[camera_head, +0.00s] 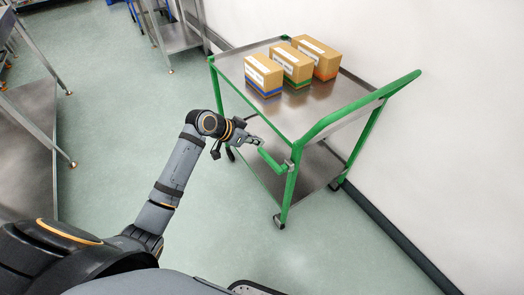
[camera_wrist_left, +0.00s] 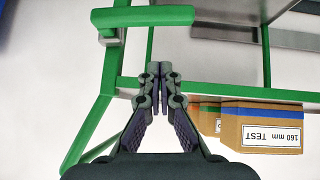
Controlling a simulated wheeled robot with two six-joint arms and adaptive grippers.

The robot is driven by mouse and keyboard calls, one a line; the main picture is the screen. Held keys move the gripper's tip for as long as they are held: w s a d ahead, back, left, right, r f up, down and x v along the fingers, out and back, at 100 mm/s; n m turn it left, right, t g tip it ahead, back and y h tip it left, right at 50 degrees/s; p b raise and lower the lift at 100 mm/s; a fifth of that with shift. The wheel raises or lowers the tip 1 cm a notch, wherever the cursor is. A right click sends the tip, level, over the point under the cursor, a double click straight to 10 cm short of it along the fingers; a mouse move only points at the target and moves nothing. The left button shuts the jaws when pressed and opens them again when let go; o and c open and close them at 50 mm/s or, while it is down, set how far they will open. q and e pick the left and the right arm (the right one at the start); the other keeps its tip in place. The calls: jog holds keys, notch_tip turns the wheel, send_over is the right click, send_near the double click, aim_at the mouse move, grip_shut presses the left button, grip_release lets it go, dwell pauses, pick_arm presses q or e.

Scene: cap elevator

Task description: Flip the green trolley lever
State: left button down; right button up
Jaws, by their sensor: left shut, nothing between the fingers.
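The green trolley lever (camera_head: 272,161) is a short bar on a metal bracket at the trolley's near corner post. In the head view it points left and slightly up from the post. In the left wrist view the lever (camera_wrist_left: 150,16) lies across the top, joined to its bracket at the left end. My left gripper (camera_head: 260,143) is shut and empty, close to the lever's free end. In the left wrist view its fingertips (camera_wrist_left: 159,70) meet below the lever in the picture, with a gap between. My right gripper is not in view.
The green-framed trolley (camera_head: 345,114) has a steel top holding three cardboard boxes, one of them the blue-striped box (camera_head: 264,75). It stands by a white wall (camera_head: 450,120). Steel tables stand at the left. The floor (camera_head: 120,120) left of the trolley is clear.

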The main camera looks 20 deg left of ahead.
aim_at(262, 155)
pick_arm(q)
jog(key=shift+w+d+f, duration=0.15)
jog(key=shift+d+f, duration=0.1)
jog(key=shift+f, duration=0.7)
jog(key=shift+w+d+f, duration=0.2)
jog(key=shift+d+f, duration=0.05)
jog(key=shift+f, duration=0.75)
jog(key=shift+w+d+f, duration=0.15)
jog(key=shift+d+f, duration=0.1)
jog(key=shift+f, duration=0.7)
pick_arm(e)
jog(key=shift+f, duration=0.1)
